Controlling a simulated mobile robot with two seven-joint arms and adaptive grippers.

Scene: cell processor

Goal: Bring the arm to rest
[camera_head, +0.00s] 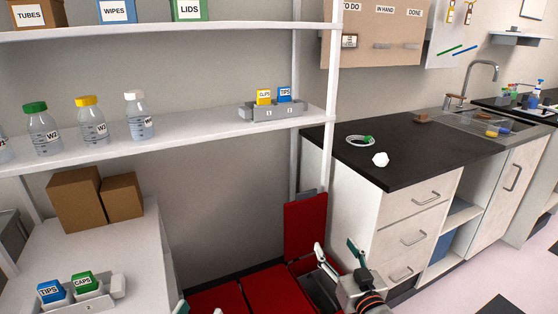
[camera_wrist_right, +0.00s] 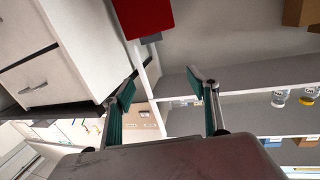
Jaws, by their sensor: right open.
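My right gripper (camera_head: 338,248) is at the lower middle of the head view, in front of the red bins. Its two fingers are apart with nothing between them. In the right wrist view my right gripper (camera_wrist_right: 162,88) also shows its green-padded fingers spread and empty. Small pieces at the bottom edge of the head view, left of the right gripper, look like tips of my left gripper; the rest is out of frame, so its state is unclear.
Red bins (camera_head: 262,291) stand below, one with its lid (camera_head: 305,225) raised close behind my right gripper. A white cabinet with a black counter (camera_head: 400,160) is at the right. Shelves (camera_head: 200,142) with bottles and a white table (camera_head: 125,240) with boxes are at the left.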

